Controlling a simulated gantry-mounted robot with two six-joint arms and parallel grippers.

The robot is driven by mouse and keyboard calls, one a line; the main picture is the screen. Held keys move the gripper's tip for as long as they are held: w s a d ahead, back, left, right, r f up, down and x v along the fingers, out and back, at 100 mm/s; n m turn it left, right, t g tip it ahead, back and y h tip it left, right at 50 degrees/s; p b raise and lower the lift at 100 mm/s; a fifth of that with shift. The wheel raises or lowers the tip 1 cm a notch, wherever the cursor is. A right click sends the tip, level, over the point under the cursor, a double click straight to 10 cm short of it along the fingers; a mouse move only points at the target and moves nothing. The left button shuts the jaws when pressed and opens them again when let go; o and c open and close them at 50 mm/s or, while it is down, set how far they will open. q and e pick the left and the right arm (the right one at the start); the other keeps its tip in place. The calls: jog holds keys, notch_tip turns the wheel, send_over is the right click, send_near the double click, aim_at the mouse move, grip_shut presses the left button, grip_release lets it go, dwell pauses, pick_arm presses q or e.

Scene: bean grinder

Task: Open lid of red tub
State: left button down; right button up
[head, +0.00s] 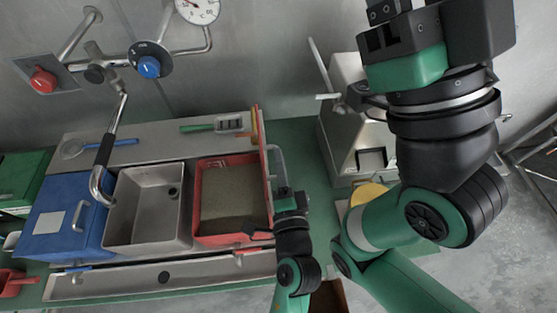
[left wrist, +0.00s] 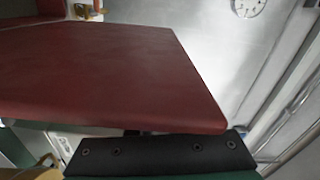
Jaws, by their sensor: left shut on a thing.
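The red tub (head: 198,205) stands in the middle of the counter, right of the steel basin. Its top is uncovered, and a grey-brown surface shows inside. The red lid (head: 262,150) stands up along the tub's right side, seen nearly edge-on in the head view. It fills much of the left wrist view (left wrist: 110,75) as a broad red panel. My left gripper (head: 284,191) is at the lid's right side, shut on the grey lid handle (head: 277,160). My right arm's end (head: 400,45) is large and raised at upper right; its finger opening cannot be made out.
A blue tub (head: 55,215) and a steel basin (head: 125,225) stand left of the red tub. A tap (head: 104,155) arches over them. A light grey machine (head: 350,120) stands at the right on the green counter. A green-handled brush (head: 225,123) lies behind the red tub.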

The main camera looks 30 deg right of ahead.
pick_arm(q)
jog(key=c, duration=0.9)
grip_release()
jog(key=p+v, duration=0.1)
jog(key=v, duration=1)
jog(key=shift+s+a, duration=0.15)
jog(key=shift+s, duration=0.15)
